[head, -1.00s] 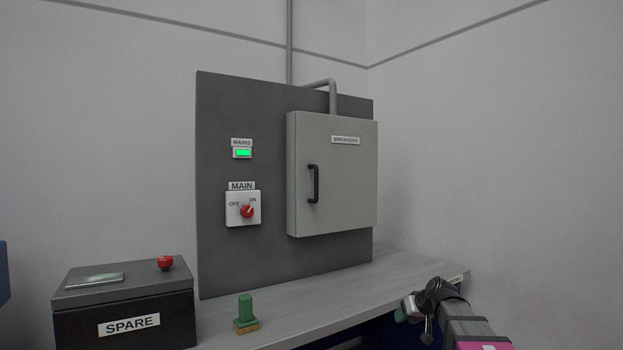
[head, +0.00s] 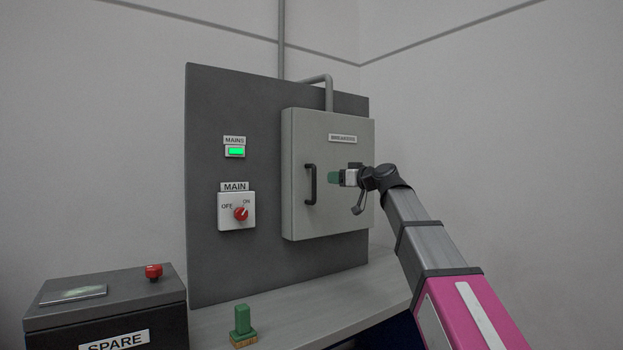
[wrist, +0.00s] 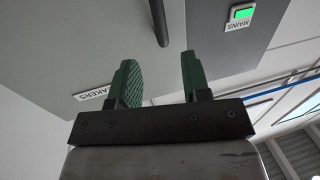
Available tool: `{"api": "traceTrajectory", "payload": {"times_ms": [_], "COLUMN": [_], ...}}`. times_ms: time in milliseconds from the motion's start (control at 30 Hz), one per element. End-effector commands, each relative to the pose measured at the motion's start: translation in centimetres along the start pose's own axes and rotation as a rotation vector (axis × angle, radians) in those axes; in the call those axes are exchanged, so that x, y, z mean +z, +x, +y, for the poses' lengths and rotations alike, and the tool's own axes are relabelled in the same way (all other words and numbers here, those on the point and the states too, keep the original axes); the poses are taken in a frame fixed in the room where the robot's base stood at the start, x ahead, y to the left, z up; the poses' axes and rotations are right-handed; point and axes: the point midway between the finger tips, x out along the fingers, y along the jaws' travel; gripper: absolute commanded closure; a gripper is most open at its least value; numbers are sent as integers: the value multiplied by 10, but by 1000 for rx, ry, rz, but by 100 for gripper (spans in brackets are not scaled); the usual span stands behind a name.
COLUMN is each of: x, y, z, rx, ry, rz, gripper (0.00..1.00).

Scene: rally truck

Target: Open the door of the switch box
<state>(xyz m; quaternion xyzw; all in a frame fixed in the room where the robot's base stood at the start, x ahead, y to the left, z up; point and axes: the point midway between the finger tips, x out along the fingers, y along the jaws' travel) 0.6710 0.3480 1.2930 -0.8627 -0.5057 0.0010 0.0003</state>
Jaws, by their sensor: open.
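The switch box (head: 345,218) is a light grey cabinet on a dark grey panel, and its door is shut. A black vertical bar handle (head: 310,185) is on the left part of the door. My gripper (head: 333,177) is in front of the door, just right of the handle in the head view. In the wrist view its green fingers (wrist: 158,82) are apart with nothing between them. The end of the handle (wrist: 160,28) shows there beyond the fingertips, roughly in line with the gap, apart from the fingers.
On the panel (head: 215,110), left of the box, are a lit green MAINS lamp (head: 236,151) and a red MAIN switch (head: 240,213) pointing to ON. A dark SPARE box (head: 105,310) and a green-handled brush (head: 242,325) stand on the bench (head: 310,305).

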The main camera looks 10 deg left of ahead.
Motion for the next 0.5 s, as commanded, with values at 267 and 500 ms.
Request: {"api": "traceTrajectory", "payload": {"times_ms": [267,500], "x": [-2,-2], "y": [21,62], "z": [1,1], "rx": [-1,-2], "ry": [0,1], "rz": [2,1], "gripper": [56,56]}}
